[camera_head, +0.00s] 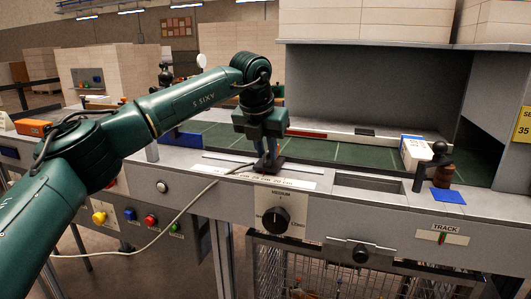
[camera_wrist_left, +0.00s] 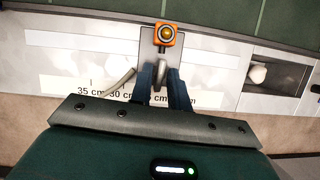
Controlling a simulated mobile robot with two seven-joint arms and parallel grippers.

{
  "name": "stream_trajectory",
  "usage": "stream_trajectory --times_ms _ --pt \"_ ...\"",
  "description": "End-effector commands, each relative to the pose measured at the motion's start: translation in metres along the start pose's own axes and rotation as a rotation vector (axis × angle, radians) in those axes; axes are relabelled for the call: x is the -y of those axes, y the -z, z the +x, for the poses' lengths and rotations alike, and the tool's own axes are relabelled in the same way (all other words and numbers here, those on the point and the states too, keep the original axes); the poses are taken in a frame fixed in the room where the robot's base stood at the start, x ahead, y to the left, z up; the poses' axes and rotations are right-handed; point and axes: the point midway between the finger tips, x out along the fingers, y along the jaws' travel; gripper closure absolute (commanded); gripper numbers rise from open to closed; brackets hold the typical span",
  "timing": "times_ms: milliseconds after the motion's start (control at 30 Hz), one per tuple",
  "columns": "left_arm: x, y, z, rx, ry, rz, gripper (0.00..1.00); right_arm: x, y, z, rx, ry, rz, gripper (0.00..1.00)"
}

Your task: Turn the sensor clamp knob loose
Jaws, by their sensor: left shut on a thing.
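My left gripper (camera_head: 268,160) reaches down to the sensor clamp on the grey front ledge, with its fingers closed there. In the left wrist view the blue-black fingers of the gripper (camera_wrist_left: 161,82) are shut on a small grey knob at the clamp. The orange sensor (camera_wrist_left: 166,34) with a round lens sits on the grey clamp plate (camera_wrist_left: 185,50), just beyond the fingertips. A printed scale (camera_wrist_left: 65,88) with centimetre marks runs along the ledge beneath. The knob is mostly hidden by the fingers, so its turn angle cannot be told. My right gripper is out of view.
A pale cable (camera_head: 190,205) runs from the clamp to the left. A black dial (camera_head: 276,220) is on the panel below. The green belt (camera_head: 340,148) lies behind the ledge.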

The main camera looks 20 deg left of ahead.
Motion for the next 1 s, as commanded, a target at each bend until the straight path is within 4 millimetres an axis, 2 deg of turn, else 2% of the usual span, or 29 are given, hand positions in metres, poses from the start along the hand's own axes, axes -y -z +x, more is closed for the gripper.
stream_trajectory --times_ms 600,1000 --pt "0.0039 -0.0022 -0.0011 0.002 -0.220 -0.533 1.00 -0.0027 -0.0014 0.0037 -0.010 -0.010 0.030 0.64" --pt "0.0043 -0.0031 -0.0010 0.002 -0.313 -0.761 1.00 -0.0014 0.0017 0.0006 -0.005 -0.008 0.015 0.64"
